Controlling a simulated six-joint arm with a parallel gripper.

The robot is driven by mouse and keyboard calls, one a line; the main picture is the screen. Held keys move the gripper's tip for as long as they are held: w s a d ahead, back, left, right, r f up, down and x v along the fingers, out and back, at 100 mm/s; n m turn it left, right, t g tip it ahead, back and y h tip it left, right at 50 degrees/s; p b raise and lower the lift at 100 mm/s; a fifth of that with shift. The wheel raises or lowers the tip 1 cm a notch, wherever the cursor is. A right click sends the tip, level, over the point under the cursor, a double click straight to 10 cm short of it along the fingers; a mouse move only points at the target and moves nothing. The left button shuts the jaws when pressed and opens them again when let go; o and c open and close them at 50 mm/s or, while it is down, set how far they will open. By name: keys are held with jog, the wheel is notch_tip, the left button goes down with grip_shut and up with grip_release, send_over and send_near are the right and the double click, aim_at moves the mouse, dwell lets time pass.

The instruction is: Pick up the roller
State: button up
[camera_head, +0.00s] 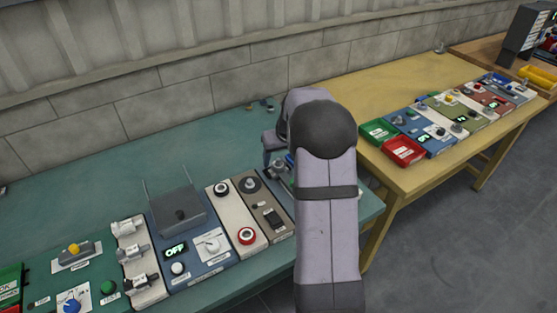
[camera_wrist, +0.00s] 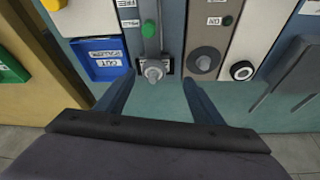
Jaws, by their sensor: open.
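No part is clearly marked as the roller. A grey, rounded metal piece (camera_wrist: 152,70) stands at the near end of a slate-blue panel in the wrist view, on a dark plate. It may be the roller, but I cannot tell for sure. My gripper (camera_wrist: 158,78) is open, with its two fingers spread left and right of this piece. Both fingers look apart from it, and nothing is held. In the head view my arm hides the gripper and most of that panel.
A green knob (camera_wrist: 149,28) sits behind the grey piece. A blue bin (camera_wrist: 98,62) is on the left. A grey knob (camera_wrist: 204,62) and a black-and-white ring (camera_wrist: 241,70) are on the right. The teal bench (camera_head: 75,210) has free room behind the panels.

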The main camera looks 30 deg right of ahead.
aim_at(279, 163)
jog(key=shift+w+d+r+p+x, duration=0.15)
jog(key=shift+p+x, duration=0.45)
jog(key=shift+x, duration=0.65)
jog(key=shift+w+d+p+x, duration=0.15)
jog(key=shift+d+p+x, duration=0.3)
jog(key=shift+x, duration=0.8)
jog(key=shift+w+d+r+p+x, duration=0.15)
jog(key=shift+p+x, duration=0.55)
jog(key=shift+x, duration=0.5)
jog(key=shift+a, duration=0.1)
jog(key=shift+c, duration=0.6)
jog(key=c, duration=1)
